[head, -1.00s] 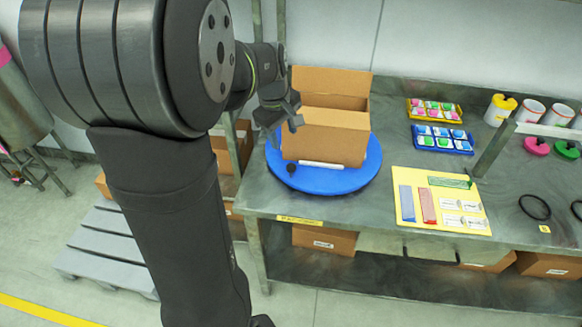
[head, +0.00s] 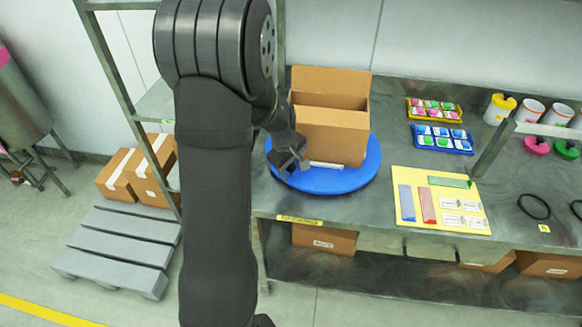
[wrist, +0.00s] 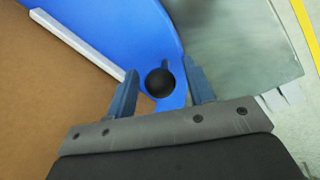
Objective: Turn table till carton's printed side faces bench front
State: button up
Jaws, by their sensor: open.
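The blue turntable (head: 345,182) lies on the bench near its left end. The carton (head: 335,135) stands on it with its top flap up; the side toward the camera is plain brown, and I see no print on it. A white strip (head: 326,165) lies along the foot of that side. My gripper (head: 290,162) is low at the turntable's front left edge. In the wrist view my gripper (wrist: 160,68) is open, with the black knob (wrist: 160,83) of the turntable between its fingers and a gap on each side. In the head view my gripper hides the knob.
A yellow board (head: 437,212) with coloured strips lies to the right. A yellow tray (head: 434,110) and a blue tray (head: 442,139) of small pieces stand behind it. A metal post (head: 492,148) rises farther right. The bench between turntable and board is clear.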

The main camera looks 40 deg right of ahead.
grip_shut()
jog(key=shift+w, duration=0.2)
